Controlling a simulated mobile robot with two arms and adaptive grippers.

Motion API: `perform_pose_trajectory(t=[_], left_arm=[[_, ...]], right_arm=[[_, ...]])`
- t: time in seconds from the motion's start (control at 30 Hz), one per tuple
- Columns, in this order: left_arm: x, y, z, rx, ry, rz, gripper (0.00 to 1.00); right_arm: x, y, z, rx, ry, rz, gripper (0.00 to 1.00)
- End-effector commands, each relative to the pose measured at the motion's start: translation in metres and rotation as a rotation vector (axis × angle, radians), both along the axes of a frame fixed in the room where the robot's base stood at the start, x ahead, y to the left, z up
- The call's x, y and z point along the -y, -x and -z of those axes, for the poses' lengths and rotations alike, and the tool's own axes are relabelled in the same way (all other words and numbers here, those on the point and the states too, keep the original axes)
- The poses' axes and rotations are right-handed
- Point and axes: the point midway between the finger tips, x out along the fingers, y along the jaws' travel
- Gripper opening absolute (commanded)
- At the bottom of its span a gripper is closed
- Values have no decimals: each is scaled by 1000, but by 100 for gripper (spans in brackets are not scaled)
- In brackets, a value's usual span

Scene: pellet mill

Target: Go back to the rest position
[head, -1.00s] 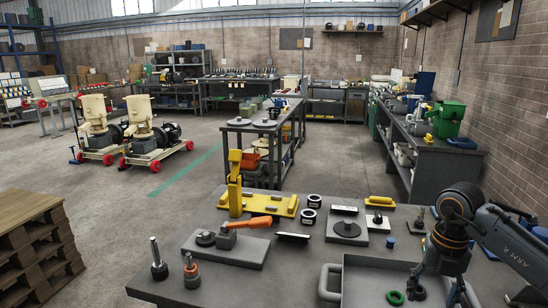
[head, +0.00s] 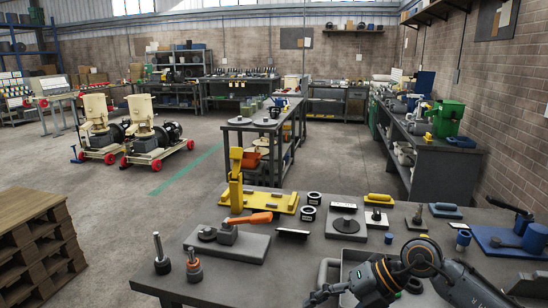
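My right arm comes in from the lower right. It lies low over the near edge of the dark workbench (head: 300,253). My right gripper (head: 316,298) is at the bottom edge of the picture, pointing left. Its dark fingers are small and partly cut off, so I cannot tell whether it is open or shut. I see nothing clearly held in it. My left gripper and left arm are not in view.
A grey tray (head: 324,270) is partly hidden behind my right arm. An orange-handled clamp (head: 250,219), a yellow toggle fixture (head: 236,190), black rings (head: 308,213) and a blue plate (head: 497,241) stand on the bench. Open floor lies left; a wooden pallet stack (head: 35,245) stands there.

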Motion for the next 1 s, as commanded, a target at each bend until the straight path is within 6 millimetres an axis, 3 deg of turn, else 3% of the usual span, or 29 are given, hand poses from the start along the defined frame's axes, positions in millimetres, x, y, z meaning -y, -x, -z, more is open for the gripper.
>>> perform_pose_trajectory(t=[0.03, 0.1, 0.2, 0.27, 0.33, 0.47, 0.57, 0.67, 0.8, 0.9, 1.0], left_arm=[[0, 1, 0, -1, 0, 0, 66], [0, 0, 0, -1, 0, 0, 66], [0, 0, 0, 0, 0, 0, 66], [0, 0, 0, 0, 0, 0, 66], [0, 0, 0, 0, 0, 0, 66], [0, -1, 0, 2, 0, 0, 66], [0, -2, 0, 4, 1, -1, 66], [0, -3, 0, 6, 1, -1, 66], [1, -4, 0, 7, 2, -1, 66], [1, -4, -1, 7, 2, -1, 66], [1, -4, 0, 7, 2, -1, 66]], right_arm=[[-33, 11, -7, 8, -146, -15, 62], [-73, 21, -33, 32, -387, 5, 62], [-102, 27, -77, 45, -713, 105, 62], [-105, 24, -101, 43, -890, 204, 62], [-96, 16, -122, 26, -1074, 354, 62], [-51, -7, -130, -39, -1330, 715, 62], [-4, -19, -104, -123, -1431, 1050, 62], [42, -15, -52, -240, -1438, 1407, 62], [87, 24, 38, -441, -1289, 1862, 62], [102, 67, 92, -583, -1121, 2105, 62], [108, 110, 129, -705, -952, 2265, 62]])
